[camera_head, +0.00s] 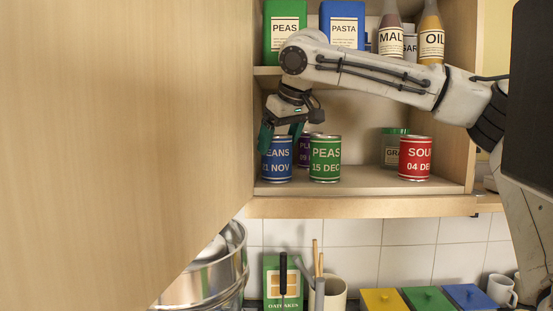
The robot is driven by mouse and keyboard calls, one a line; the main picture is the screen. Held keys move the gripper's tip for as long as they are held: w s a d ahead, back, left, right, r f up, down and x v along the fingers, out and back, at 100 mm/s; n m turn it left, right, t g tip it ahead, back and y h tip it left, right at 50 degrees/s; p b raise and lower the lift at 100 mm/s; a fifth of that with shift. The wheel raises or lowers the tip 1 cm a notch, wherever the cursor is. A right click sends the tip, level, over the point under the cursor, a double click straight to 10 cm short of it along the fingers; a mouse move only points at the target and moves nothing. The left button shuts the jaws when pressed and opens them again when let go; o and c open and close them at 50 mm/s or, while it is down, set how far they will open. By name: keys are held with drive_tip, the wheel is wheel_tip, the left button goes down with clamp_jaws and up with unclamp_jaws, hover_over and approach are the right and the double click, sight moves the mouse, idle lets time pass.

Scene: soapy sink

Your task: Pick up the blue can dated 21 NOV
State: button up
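The blue can (277,160) stands upright on the lower cupboard shelf, at the left end near the open door. Its label reads "EANS" and "1 NOV", with the left edge of the text cut off. My gripper (280,138) points down over this can. Its teal fingers are spread about a can's width apart, one at the can's left edge and one near its top right. I cannot tell whether they touch the can. The can still rests on the shelf.
A green PEAS can (325,160) stands close on the right, with a purple can (304,152) partly hidden behind. A red can (415,160) and green-lidded jar (394,148) stand further right. The upper shelf (267,71) is above my gripper; the cupboard door (120,140) fills the left.

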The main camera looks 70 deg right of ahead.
drive_tip(key=c, duration=0.6)
drive_tip(key=shift+c, duration=0.2)
drive_tip(key=shift+b, duration=0.5)
